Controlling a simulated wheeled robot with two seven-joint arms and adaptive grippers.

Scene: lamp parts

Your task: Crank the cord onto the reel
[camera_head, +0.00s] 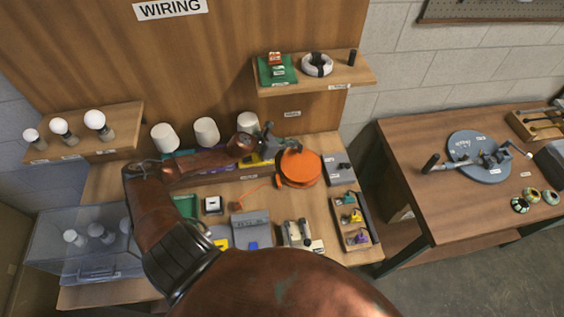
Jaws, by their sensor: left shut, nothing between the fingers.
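An orange round reel (300,167) sits on the right half of the wooden workbench. A thin orange cord (259,189) runs from the reel's left side across the bench top to the left. My left arm reaches in over the bench, and its gripper (268,134) is at the upper left edge of the reel. The gripper is shut with nothing in it; I cannot tell whether it touches the reel. No crank handle on the reel can be made out. My right gripper is not in view.
Several white cups (206,131) stand behind my left arm. Small parts and a grey box (251,231) lie in front of the reel. A tray of colored parts (352,220) is to its right. A second table (405,140) with a blue-grey disc (480,156) stands farther right.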

